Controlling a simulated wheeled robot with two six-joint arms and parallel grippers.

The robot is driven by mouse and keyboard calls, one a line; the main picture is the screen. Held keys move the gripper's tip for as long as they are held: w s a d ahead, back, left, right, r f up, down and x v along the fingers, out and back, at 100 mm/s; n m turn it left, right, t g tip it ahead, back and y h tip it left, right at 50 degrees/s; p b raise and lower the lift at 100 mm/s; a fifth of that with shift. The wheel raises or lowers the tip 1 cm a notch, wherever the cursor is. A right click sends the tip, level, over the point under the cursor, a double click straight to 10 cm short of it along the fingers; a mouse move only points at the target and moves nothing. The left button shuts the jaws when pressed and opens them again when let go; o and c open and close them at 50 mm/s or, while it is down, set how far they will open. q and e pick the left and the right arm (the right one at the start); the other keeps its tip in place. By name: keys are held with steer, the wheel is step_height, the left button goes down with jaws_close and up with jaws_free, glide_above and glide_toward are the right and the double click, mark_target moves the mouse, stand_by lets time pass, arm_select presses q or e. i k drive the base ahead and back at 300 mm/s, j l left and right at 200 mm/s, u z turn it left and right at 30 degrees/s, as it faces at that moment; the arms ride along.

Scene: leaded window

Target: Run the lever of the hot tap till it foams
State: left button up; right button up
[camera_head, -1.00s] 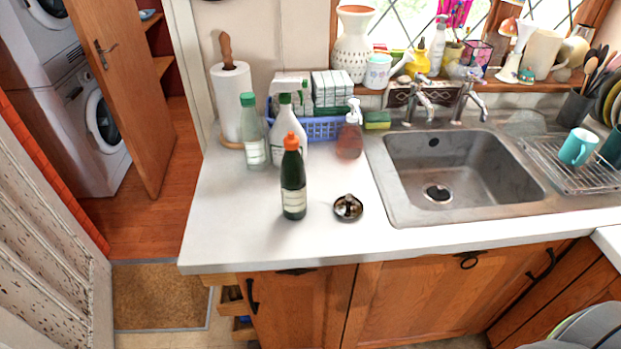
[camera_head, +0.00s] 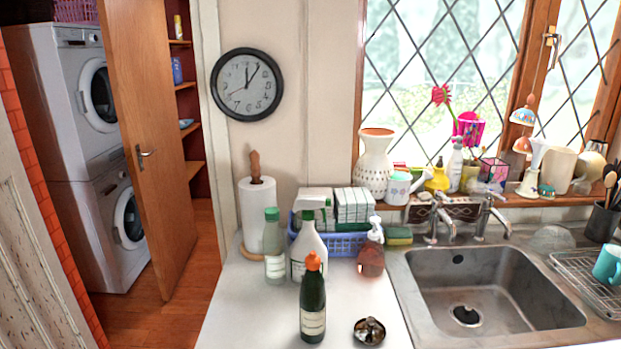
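Two silver taps with lever handles stand side by side at the back edge of the sink (camera_head: 540,305). The left tap (camera_head: 434,220) and the right tap (camera_head: 487,217) both rise in front of the window sill. I cannot tell from here which one is the hot tap. No running water or foam shows in the basin, which looks empty around its dark drain. Neither of my grippers is in view.
On the white counter (camera_head: 250,318) left of the sink stand a dark green bottle (camera_head: 313,308), a spray bottle (camera_head: 307,250), a soap dispenser (camera_head: 371,255) and a small dark dish (camera_head: 369,331). A sponge (camera_head: 398,236) lies near the left tap. A dish rack (camera_head: 590,278) stands at right.

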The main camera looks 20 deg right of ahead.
mark_target(439, 193)
steer(key=z, duration=1.25)
